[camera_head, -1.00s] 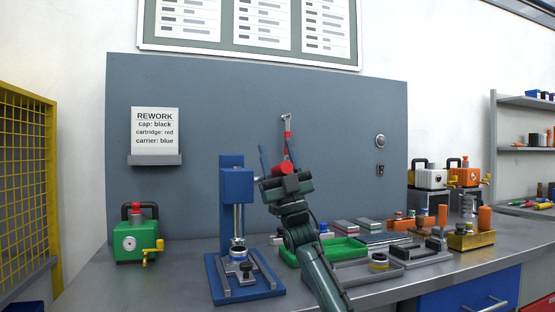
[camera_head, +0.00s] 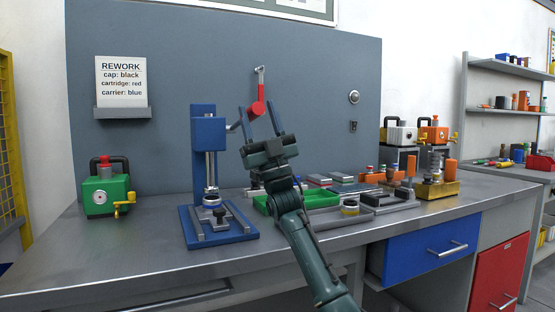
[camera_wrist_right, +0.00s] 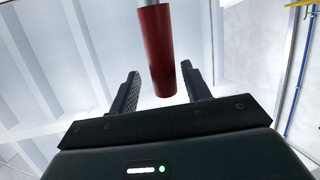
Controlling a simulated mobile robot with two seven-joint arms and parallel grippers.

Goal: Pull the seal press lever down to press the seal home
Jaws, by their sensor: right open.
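The blue seal press (camera_head: 208,132) stands upright on the bench, left of the middle in the head view. A pale ring-shaped part (camera_head: 211,200) sits on its base under the ram. The lever's red grip (camera_head: 257,108), with a grey metal part above it, shows to the right of the press, raised. My right gripper (camera_head: 258,107) is open, its fingers pointing up on either side of the red grip. In the right wrist view the red grip (camera_wrist_right: 158,60) hangs between the two fingers, with gaps on both sides. My left gripper is out of view.
A green pump unit (camera_head: 105,190) stands to the left of the press. A green tray (camera_head: 310,201), grey trays and several small parts lie to the right. A grey panel (camera_head: 170,60) rises behind. The front bench edge is clear.

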